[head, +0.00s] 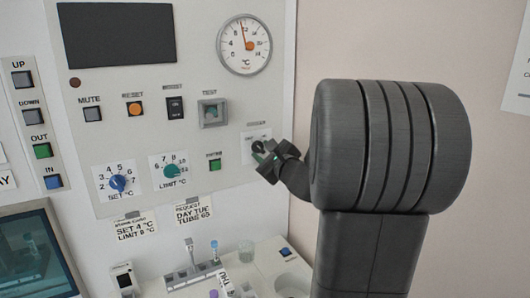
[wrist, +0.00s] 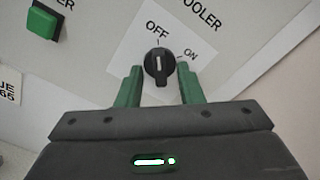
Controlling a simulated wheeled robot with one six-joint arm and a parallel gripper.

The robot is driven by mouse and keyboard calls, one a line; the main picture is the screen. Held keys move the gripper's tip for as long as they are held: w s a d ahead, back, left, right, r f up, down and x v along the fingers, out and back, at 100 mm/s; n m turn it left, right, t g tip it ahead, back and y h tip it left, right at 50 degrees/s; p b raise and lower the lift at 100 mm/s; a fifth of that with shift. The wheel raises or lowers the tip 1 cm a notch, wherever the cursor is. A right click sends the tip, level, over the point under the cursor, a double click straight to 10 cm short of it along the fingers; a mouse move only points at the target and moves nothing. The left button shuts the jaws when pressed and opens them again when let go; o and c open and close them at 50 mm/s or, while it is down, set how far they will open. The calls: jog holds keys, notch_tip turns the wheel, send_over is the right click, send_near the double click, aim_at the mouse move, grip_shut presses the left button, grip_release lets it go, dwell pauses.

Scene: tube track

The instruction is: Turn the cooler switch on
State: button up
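The cooler switch (wrist: 158,66) is a black rotary knob on a white label plate (wrist: 205,75) marked OFF and ON. Its white pointer line is turned to the OFF mark, and ON lies to the right. In the head view the switch (head: 258,147) is at the panel's lower right, partly hidden by my gripper (head: 268,157). In the wrist view my gripper (wrist: 159,72) is open, with one green finger on each side of the knob. Small gaps show between fingers and knob; I cannot tell how deep the fingertips reach along it.
The panel also has a blue SET dial (head: 118,183), a teal LIMIT dial (head: 171,171), several push buttons and a gauge (head: 244,45). A tube rack (head: 192,275) stands below.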

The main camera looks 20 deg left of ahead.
jog(key=shift+c, duration=0.2)
grip_shut()
jog(key=shift+m, duration=0.3)
jog(key=m, duration=0.3)
jog(key=shift+m+p, duration=0.3)
jog(key=m+p, duration=0.1)
jog(key=m, duration=0.2)
jog(key=shift+m, duration=0.3)
jog(key=m+p, duration=0.2)
jog(key=m, duration=0.3)
jog(key=shift+p, duration=0.35)
jog(key=shift+m+p, duration=0.75)
jog(key=shift+m, duration=0.75)
jog(key=shift+s, duration=0.1)
